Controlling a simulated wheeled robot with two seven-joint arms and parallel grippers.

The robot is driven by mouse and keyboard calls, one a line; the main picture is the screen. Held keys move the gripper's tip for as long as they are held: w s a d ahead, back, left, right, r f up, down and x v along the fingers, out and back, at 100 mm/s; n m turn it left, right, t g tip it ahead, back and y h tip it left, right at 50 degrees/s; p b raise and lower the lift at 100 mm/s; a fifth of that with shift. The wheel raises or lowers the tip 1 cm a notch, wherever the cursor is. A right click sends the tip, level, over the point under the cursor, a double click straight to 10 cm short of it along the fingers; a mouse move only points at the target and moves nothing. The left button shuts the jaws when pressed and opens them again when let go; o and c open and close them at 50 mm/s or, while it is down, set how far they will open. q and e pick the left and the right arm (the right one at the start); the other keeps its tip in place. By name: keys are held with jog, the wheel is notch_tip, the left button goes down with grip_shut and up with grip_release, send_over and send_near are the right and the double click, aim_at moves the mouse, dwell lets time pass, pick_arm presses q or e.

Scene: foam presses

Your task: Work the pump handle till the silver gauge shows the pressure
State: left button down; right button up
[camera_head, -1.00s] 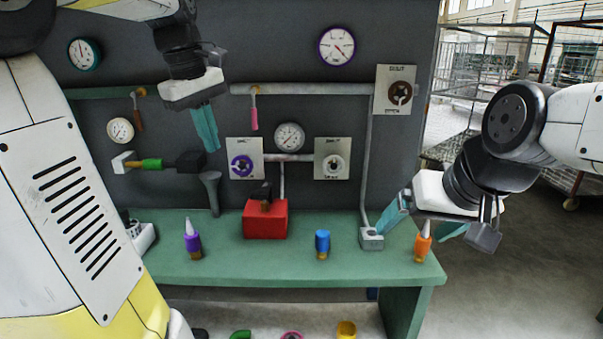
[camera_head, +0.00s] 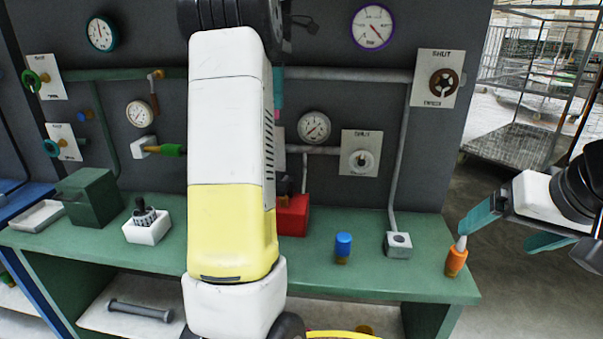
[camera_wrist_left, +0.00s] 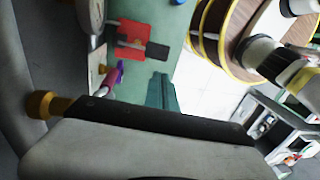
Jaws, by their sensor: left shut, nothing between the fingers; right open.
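The silver-rimmed gauge (camera_head: 314,127) is on the grey panel, right of my left arm; its reading is too small to tell. I cannot tell surely which part is the pump handle. A red box (camera_head: 293,215) on the green bench is partly hidden behind my left arm; the left wrist view shows it (camera_wrist_left: 130,33) with a black part (camera_wrist_left: 157,50). My left gripper (camera_head: 278,88) is mostly hidden by its arm; its teal fingers are shut and empty, in front of the panel, and show in the wrist view (camera_wrist_left: 162,92). My right gripper (camera_head: 505,229) is open and empty, near the orange bottle.
The orange bottle (camera_head: 456,258), a blue-capped bottle (camera_head: 343,247) and a grey pipe foot (camera_head: 398,246) stand along the bench (camera_head: 365,280). A purple-rimmed gauge (camera_head: 372,27) and a teal-rimmed gauge (camera_head: 102,33) hang above. A dark green box (camera_head: 90,203) sits at left.

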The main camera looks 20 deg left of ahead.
aim_at(281, 185)
pick_arm(q)
jog(key=s+f, duration=0.1)
jog(key=f, duration=0.5)
jog(key=s+f, duration=0.1)
jog(key=f, duration=1.2)
jog(key=shift+s+d+f, duration=0.3)
jog(key=shift+s+f, duration=0.1)
